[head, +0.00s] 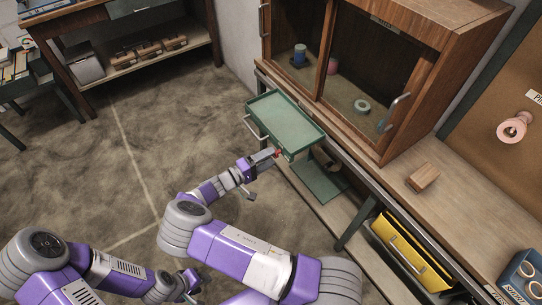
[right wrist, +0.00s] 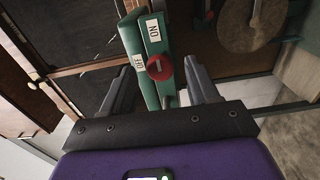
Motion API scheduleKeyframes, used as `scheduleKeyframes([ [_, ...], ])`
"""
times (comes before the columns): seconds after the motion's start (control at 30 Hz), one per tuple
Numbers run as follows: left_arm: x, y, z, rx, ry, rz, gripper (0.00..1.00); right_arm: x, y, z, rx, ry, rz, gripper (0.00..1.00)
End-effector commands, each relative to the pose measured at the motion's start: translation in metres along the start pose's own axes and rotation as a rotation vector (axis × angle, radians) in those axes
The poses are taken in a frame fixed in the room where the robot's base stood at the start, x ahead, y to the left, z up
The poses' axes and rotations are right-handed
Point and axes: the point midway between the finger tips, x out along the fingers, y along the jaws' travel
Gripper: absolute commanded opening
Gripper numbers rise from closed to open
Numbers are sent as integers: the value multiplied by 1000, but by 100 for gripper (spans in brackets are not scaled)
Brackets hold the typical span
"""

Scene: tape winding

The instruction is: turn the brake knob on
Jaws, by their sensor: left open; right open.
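The red brake knob (right wrist: 160,67) sits on the end of a green metal part with a white ON label (right wrist: 153,30) and a white OFF label (right wrist: 139,66) beside it. In the head view the knob (head: 277,153) is a small red spot at the near corner of the green tray-topped cart (head: 285,118). My right gripper (right wrist: 158,72) is open, with its fingers on either side of the knob and a gap showing on both sides. Which label the knob points to is hard to tell. My left gripper (head: 188,284) is open and empty, low over the floor.
A wooden cabinet (head: 455,45) with glass doors stands on the bench behind the cart. A wooden block (head: 423,178) lies on the bench, with a yellow drawer bin (head: 410,255) below. A round wooden disc (right wrist: 253,25) shows in the wrist view. The floor at left is clear.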

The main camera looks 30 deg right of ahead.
Motion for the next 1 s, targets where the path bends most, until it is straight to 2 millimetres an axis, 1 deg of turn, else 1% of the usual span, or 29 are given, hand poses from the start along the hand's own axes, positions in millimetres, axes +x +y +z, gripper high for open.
scheduleKeyframes([
  [0.03, -3, 1, 0, 0, 0, 0, 43, -10, 1, -1, 0, 5, -1, 60],
  [0.2, -7, 3, 0, 0, 0, 0, 43, -38, 1, -1, 1, 4, -2, 60],
  [0.3, -8, 3, 0, 0, 0, 0, 43, -50, 1, -1, 2, 3, -1, 60],
  [0.4, -9, 3, 0, 0, 0, 0, 43, -56, 1, 0, 1, 2, 0, 60],
  [0.9, -9, 3, 0, 0, 0, 0, 43, -57, 0, 0, 1, 1, 0, 60],
  [1.0, -9, 3, 0, 0, 0, 0, 43, -53, -4, 3, -13, -10, -17, 60],
])
